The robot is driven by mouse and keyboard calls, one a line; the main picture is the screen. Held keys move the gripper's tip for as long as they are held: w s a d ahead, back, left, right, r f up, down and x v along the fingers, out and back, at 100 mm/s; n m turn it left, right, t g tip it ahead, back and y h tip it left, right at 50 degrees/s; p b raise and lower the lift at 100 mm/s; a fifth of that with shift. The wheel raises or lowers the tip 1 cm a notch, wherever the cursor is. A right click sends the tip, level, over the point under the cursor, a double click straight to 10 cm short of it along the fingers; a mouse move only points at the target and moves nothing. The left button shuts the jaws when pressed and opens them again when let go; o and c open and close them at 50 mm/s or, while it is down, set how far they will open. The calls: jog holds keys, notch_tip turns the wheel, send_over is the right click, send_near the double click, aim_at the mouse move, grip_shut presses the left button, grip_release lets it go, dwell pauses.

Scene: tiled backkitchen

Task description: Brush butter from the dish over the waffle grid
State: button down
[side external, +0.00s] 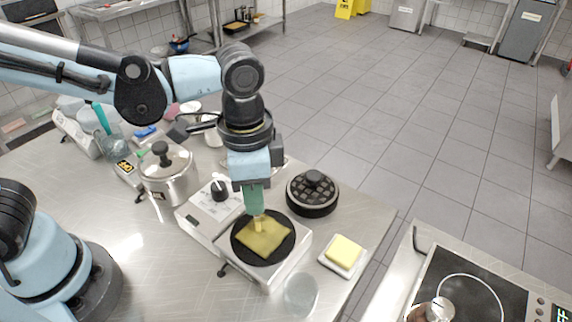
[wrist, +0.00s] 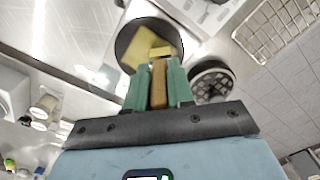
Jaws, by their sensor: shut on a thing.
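My gripper (side external: 253,208) points down with its green fingers shut on the brush (wrist: 158,85), whose brown handle shows between the fingers in the wrist view. The brush's yellowish head (side external: 258,224) is over the round black waffle grid (side external: 240,252) on the white appliance. A flat yellow square (side external: 266,239) lies on this grid, and the head is at or just above it; I cannot tell if they touch. The white butter dish (side external: 330,263) holds a yellow block of butter (side external: 344,249) and stands to the right, near the counter edge.
A dark round lid with a grid pattern (side external: 313,196) stands behind the appliance (side external: 286,270). A steel pot (side external: 168,178) is at left, and a clear glass (side external: 301,294) stands in front. A cooktop (side external: 470,285) is at right across a gap.

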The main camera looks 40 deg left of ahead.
jog(key=shift+s, duration=2.35)
jog(key=shift+s+d, duration=0.15)
jog(key=shift+s, duration=0.05)
jog(key=shift+d, duration=0.4)
jog(key=shift+w, duration=4.15)
jog(key=shift+w+d, duration=0.15)
jog(key=shift+d, duration=0.55)
jog(key=shift+s, duration=4.25)
jog(key=shift+d, duration=0.7)
jog(key=shift+w+a, duration=0.1)
jog(key=shift+w, duration=4.15)
notch_tip(320, 180, up, 8)
jog(key=shift+a, duration=0.1)
